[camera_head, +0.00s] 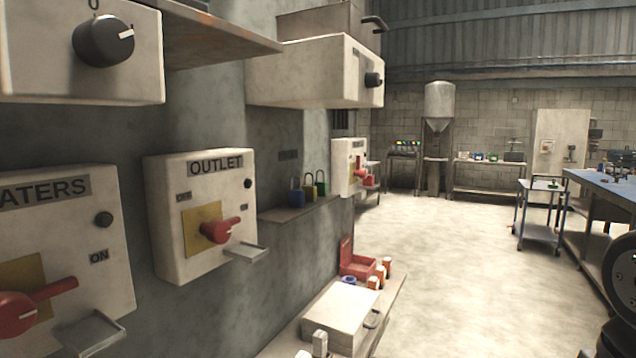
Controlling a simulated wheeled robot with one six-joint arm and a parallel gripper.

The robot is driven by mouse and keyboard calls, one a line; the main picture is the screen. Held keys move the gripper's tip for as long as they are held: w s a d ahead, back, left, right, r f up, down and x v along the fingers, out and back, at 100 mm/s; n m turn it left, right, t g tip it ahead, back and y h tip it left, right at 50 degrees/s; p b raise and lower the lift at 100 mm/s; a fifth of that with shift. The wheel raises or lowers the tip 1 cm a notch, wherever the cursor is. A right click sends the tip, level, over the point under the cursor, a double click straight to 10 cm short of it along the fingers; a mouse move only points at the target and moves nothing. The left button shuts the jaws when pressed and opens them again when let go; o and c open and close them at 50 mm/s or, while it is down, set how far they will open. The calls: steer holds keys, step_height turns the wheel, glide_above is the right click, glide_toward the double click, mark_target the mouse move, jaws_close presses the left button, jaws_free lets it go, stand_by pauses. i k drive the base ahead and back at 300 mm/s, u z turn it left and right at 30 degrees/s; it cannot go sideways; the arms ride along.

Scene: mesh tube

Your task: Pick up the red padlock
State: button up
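I cannot make out a red padlock in this view. My gripper is not in view; only a dark, rounded part, which looks like my arm, shows at the lower right edge.
Switch boxes, including the OUTLET box (205,205) with a red handle, jut from the left wall. A lower bench holds a pale case (340,312) and an open red box (357,262). A cart (540,208) and blue-topped table (610,188) stand right. The middle floor is clear.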

mark_target(368, 181)
steer(key=i, duration=0.15)
steer(key=u, duration=0.05)
steer(key=k, duration=0.55)
steer(key=z, duration=0.55)
steer(key=i, duration=0.6)
steer(key=z, duration=0.6)
steer(key=i, duration=0.95)
steer(key=u, duration=0.6)
steer(key=i, duration=1.15)
steer(key=u, duration=0.85)
